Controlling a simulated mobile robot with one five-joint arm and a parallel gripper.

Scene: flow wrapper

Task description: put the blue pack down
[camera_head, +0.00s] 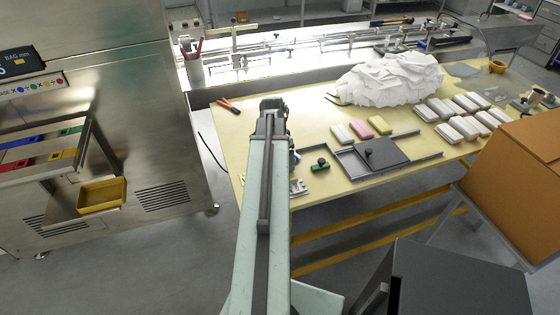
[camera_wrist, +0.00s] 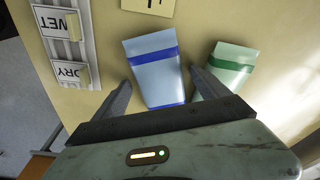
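The blue pack (camera_wrist: 155,72), pale blue with darker blue bands, lies flat over the yellow table in the wrist view. My gripper (camera_wrist: 160,75) has its two fingers on either side of the pack, with narrow gaps showing beside it, so it looks open around the pack. Whether the pack rests fully on the table is hard to tell. In the head view my arm hides the gripper and the blue pack.
A pale green pack (camera_wrist: 228,70) lies just right of my right finger. A strip labelled WET and DRY (camera_wrist: 68,45) is at left. The table (camera_head: 240,120) also bears a dark tray (camera_head: 350,163), pink pack (camera_head: 380,125), white heap (camera_head: 395,80) and several white packs. A cardboard box (camera_head: 515,170) stands right.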

